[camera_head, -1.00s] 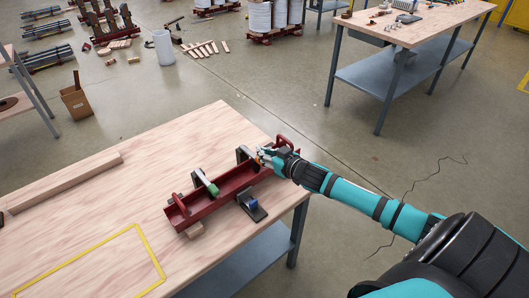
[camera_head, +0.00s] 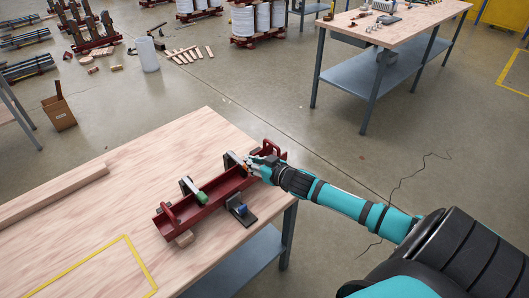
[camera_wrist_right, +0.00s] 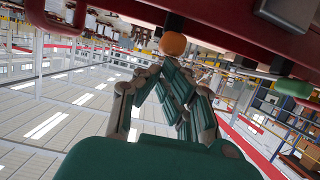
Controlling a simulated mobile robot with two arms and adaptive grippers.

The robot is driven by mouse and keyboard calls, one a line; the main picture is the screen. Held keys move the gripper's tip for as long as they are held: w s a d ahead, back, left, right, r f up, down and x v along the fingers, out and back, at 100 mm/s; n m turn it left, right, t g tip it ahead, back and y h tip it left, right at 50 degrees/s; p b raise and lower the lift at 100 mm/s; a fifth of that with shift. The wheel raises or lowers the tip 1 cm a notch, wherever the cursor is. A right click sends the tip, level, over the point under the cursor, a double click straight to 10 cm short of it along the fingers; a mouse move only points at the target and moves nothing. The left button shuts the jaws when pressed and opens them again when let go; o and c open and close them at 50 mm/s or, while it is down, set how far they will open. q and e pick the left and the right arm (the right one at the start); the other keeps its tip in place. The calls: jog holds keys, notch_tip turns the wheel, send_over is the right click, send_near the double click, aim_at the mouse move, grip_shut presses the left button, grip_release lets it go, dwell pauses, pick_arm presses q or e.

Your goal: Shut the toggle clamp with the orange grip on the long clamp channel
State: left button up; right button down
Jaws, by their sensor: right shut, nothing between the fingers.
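The long clamp channel (camera_head: 212,204) is a dark red trough lying on the wooden table. The orange-grip toggle clamp (camera_head: 233,160) stands near its far right end, its lever slanting toward my right gripper. Its orange grip (camera_wrist_right: 172,44) shows clearly in the right wrist view, just beyond the fingertips; touching or narrowly apart, I cannot tell. My right gripper (camera_head: 257,165) is shut and empty beside this clamp, and its fingers meet in the right wrist view (camera_wrist_right: 168,76). The gripper partly hides the clamp's grip in the head view. My left gripper is not in view.
A green-grip clamp (camera_head: 201,197) stands nearer along the channel. A blue-grip clamp (camera_head: 241,209) is at the channel's right side. A wooden bar (camera_head: 50,195) lies at the table's left. Yellow tape (camera_head: 82,264) marks a bare area in front.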

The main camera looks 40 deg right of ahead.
notch_tip(320, 180, up, 4)
jog(key=p, duration=0.2)
jog(key=shift+w+p, duration=0.1)
jog(key=shift+p, duration=0.3)
pick_arm(q)
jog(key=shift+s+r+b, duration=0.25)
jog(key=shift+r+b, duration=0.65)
jog(key=shift+b, duration=0.05)
pick_arm(e)
jog(key=f+v, duration=0.1)
jog(key=v, duration=0.9)
jog(key=shift+s, duration=0.2)
